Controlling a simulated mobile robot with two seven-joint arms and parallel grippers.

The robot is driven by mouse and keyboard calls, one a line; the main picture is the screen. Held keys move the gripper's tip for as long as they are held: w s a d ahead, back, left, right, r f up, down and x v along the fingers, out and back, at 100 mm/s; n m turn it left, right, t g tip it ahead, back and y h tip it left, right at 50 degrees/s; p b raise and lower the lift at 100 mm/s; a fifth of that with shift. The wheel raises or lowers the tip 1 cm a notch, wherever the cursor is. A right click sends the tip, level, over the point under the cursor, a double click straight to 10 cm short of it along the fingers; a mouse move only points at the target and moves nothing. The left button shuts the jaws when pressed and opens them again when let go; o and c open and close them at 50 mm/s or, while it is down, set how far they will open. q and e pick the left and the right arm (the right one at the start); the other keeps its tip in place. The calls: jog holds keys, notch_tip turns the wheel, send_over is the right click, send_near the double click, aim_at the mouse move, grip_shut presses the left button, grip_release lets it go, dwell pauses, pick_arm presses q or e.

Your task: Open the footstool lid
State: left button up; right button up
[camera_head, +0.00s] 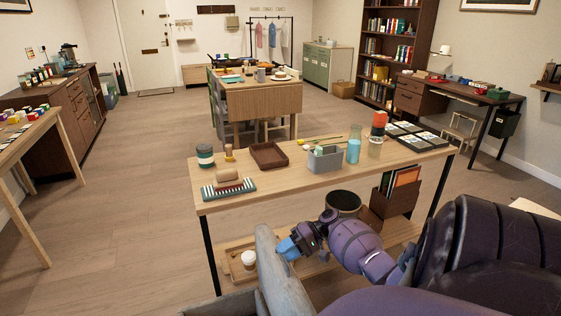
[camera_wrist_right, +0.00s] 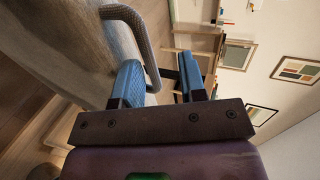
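The footstool lid (camera_head: 272,275) is a grey padded slab standing steeply raised at the bottom of the head view. A dark edge of the footstool body (camera_head: 222,304) shows to its left; most of the body is out of frame. In the right wrist view the lid (camera_wrist_right: 62,45) fills the left side, with a grey loop handle (camera_wrist_right: 142,40) on it. My right gripper (camera_wrist_right: 160,78) has its blue fingers apart, with the handle's lower end beside the left finger, between the two. In the head view my right gripper (camera_head: 288,247) is at the lid's right face. My left gripper is not in view.
A wooden table (camera_head: 300,185) with several small items stands just beyond the lid. Its lower shelf (camera_head: 318,268) holds a white cup (camera_head: 249,260) and a dark pot (camera_head: 343,202) near my right arm. Open floor (camera_head: 130,240) lies to the left.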

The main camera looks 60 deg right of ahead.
jog(key=v, duration=0.8)
dwell(0.5)
